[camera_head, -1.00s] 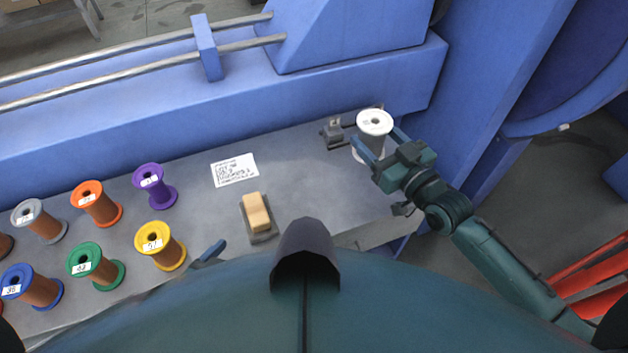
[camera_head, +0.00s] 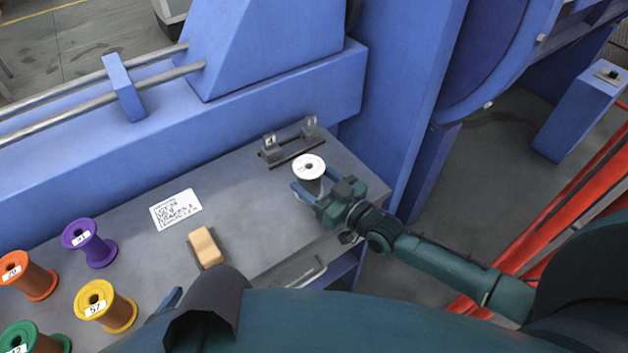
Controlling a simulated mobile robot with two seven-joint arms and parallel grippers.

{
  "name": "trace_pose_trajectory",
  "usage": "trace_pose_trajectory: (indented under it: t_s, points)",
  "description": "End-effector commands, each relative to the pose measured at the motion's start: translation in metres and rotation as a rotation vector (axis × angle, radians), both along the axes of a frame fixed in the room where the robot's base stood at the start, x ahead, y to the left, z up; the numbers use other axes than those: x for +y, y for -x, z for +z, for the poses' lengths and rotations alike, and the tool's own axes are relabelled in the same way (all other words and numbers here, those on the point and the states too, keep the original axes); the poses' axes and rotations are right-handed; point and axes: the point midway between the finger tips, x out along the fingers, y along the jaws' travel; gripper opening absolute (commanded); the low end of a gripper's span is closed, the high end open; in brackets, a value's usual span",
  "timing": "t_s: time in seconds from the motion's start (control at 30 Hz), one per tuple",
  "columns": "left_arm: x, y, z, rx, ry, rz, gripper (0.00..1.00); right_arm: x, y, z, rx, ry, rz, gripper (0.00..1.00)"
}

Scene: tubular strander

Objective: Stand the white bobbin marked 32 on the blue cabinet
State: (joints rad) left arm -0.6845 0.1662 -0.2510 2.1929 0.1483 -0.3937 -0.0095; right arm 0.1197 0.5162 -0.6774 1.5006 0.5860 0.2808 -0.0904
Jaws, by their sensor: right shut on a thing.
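A white bobbin (camera_head: 309,166) is between the fingers of my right gripper (camera_head: 312,190), which is shut on it. Its round white top flange faces up; no number is readable on it, and its lower part is hidden by the fingers. It is over the right end of the grey bench, just in front of a dark two-post bracket. A blue cabinet (camera_head: 582,112) stands on the floor at the far right, with a small dark fitting on its top. A blue piece, perhaps a finger of my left gripper (camera_head: 165,303), shows at the bench's front edge; its opening is hidden.
The grey bench (camera_head: 240,235) holds the bracket (camera_head: 290,144), a label sheet (camera_head: 175,209), a tan block (camera_head: 205,247) and purple (camera_head: 89,243), yellow (camera_head: 104,306), orange and green bobbins.

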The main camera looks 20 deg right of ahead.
Motion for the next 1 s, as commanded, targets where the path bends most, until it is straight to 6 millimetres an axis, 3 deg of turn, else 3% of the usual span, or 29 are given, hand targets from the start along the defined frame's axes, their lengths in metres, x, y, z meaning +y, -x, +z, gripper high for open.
trace_pose_trajectory:
  t_s: [0.2,0.23,0.5,0.8,1.0]
  points:
    - [0.0,0.0,-0.004,0.0,0.0,0.001,0.87,0.0,-0.001,-0.002,-0.006,-0.004,-0.001,0.19]
    - [0.0,0.001,-0.004,-0.001,0.0,0.001,0.87,0.0,0.0,-0.004,0.0,0.0,0.0,0.62]
    - [0.0,0.004,-0.005,0.006,-0.001,0.001,0.87,0.0,0.0,-0.003,0.0,0.0,0.0,0.83]
    - [0.0,0.004,0.0,0.008,0.0,0.001,0.87,0.0,0.0,0.003,0.0,0.0,0.0,0.83]
    - [0.0,0.001,-0.001,0.008,-0.006,-0.001,0.87,-0.017,0.028,0.0,0.004,0.003,0.0,0.83]
